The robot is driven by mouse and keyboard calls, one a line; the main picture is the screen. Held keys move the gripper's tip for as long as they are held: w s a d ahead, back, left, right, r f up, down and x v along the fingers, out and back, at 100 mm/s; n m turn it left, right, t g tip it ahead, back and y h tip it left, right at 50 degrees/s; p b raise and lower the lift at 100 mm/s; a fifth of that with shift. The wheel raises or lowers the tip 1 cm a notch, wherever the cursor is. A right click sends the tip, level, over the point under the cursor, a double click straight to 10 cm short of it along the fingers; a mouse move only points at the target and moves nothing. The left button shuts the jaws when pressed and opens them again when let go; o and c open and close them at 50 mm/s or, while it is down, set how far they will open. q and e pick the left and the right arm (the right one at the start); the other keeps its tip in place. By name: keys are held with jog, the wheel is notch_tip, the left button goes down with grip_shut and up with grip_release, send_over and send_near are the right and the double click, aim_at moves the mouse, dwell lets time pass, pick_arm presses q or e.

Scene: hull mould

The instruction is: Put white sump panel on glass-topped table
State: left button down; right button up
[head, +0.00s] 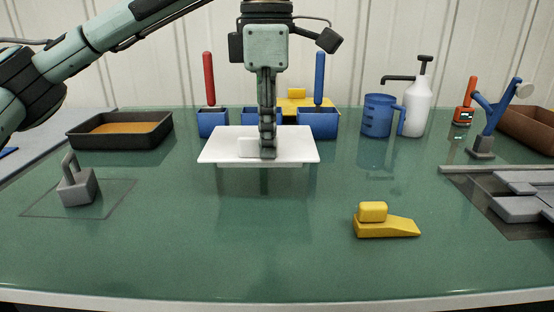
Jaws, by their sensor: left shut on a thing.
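The white sump panel (222,147) is a flat white plate with a shallow lower part, in the middle of the head view. My left gripper (267,150) points straight down and is shut on the panel near its middle. The panel is level. A faint reflection shows below it on the green, glossy glass-topped table (200,260), and the panel looks slightly above the surface, though the gap is hard to judge. My right gripper is not in view.
Blue bins (212,124) stand just behind the panel. A dark tray (120,133) is at left, a grey weight (78,188) at front left, a yellow block tool (386,222) at front right. A blue jug (378,116) and white pump bottle (417,108) stand behind. The front middle is clear.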

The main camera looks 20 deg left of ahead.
pick_arm(q)
jog(key=w, duration=0.1)
jog(key=w+f, duration=0.1)
jog(key=shift+w+a+f, duration=0.15)
jog(key=shift+w, duration=0.15)
jog(key=shift+w+f, duration=0.2)
jog(key=shift+w, duration=0.1)
jog(key=shift+f, duration=0.25)
notch_tip(320, 180, down, 3)
jog(key=shift+a+f, duration=0.1)
jog(key=shift+f, duration=0.2)
jog(key=c, duration=2.1)
grip_release()
jog(key=shift+f, duration=0.1)
jog(key=o, duration=0.5)
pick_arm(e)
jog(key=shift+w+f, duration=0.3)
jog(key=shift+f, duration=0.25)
